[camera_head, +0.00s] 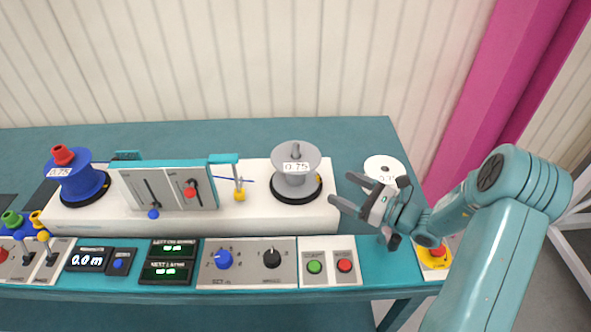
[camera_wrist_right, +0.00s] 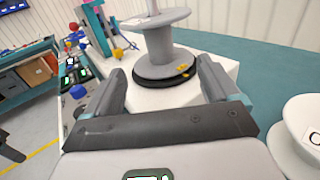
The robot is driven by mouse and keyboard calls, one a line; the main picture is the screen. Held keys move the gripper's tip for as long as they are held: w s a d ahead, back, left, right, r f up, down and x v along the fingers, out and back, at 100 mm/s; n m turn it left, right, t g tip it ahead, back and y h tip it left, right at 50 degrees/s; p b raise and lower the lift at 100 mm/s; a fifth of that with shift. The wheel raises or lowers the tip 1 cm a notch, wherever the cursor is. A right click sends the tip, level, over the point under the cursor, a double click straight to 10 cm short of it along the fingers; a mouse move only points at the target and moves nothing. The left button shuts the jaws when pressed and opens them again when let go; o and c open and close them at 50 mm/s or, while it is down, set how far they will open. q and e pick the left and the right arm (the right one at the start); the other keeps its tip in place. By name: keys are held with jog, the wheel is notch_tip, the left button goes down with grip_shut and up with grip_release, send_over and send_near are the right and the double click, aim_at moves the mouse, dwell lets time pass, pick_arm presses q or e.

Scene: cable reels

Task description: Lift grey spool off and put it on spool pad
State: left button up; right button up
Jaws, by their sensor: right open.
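The grey spool (camera_head: 296,181), with a 0.75 label, stands upright on a round black base (camera_head: 280,196) at the right end of the white machine body (camera_head: 250,216). A spindle tip pokes out of its top. My right gripper (camera_head: 341,187) is open and empty, to the right of the spool and apart from it. In the right wrist view the spool (camera_wrist_right: 160,42) stands beyond and between the open fingers (camera_wrist_right: 162,70). I cannot make out for sure which surface is the spool pad. My left gripper is not in view.
A white spool (camera_head: 383,164) stands on the teal table right of the machine, close to my right gripper. A blue spool (camera_head: 80,184) with a red top is at the machine's left end. An upright lever panel (camera_head: 165,187) stands between. Control boxes (camera_head: 245,263) line the front.

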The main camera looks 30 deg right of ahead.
aim_at(292, 164)
jog(key=x, duration=0.3)
jog(key=p+x, duration=0.1)
jog(key=x, duration=0.3)
jog(key=p+x, duration=0.1)
jog(key=x, duration=0.2)
jog(key=shift+w+a+r, duration=0.1)
jog(key=shift+w+a, duration=0.15)
jog(key=shift+a, duration=0.15)
jog(key=shift+w+a+r+p, duration=0.15)
jog(key=shift+w+p, duration=0.3)
jog(key=p+x, duration=0.1)
jog(key=x, duration=0.3)
jog(key=shift+w+a+p, duration=0.1)
jog(key=shift+w+p, duration=0.2)
jog(key=c, duration=1.6)
